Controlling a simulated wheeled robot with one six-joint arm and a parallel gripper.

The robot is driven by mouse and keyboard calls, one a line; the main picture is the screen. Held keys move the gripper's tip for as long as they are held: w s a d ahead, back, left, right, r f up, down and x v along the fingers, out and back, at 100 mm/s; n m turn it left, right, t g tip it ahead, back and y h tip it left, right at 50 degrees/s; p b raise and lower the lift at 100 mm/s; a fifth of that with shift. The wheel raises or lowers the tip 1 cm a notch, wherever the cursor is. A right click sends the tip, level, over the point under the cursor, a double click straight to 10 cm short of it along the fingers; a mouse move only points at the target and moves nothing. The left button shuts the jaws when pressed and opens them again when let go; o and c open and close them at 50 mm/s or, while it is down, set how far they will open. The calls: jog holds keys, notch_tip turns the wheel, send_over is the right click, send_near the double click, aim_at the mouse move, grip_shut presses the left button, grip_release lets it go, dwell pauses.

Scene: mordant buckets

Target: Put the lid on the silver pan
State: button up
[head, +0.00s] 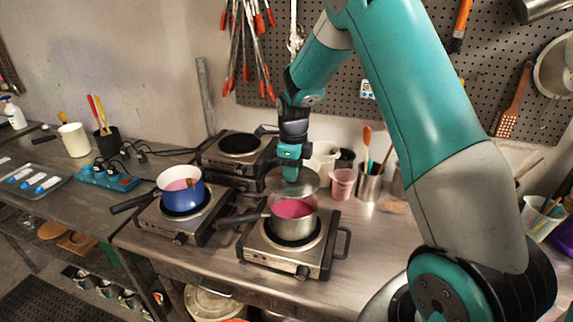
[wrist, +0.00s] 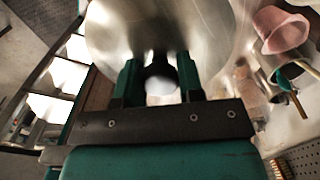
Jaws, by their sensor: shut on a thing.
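The silver pan (head: 292,228) holds pink liquid and sits on the front hot plate, its dark handle pointing left. My gripper (head: 290,176) points down just above and behind the pan in the head view. It is shut on the knob of a round, shiny lid (head: 309,184). The lid is held near the pan's far rim, and the gap between them is hard to judge. In the wrist view, the lid (wrist: 205,30) fills the upper middle, with its dark knob between the fingers of my gripper (wrist: 159,82).
A blue pan (head: 168,201) stands on the left hot plate. A pink cup (head: 343,184) and a utensil tin (head: 369,186) stand close right of the lid. Some bare counter (head: 375,240) lies right of the front hot plate.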

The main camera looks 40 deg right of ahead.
jog(key=shift+f+b, duration=2)
jog(key=shift+f, duration=0.8)
jog(key=shift+f+b, duration=0.4)
jog(key=shift+f, duration=0.4)
jog(key=o, duration=1.1)
notch_tip(320, 180, up, 18)
jog(key=b, duration=0.4)
jog(key=shift+f, duration=0.25)
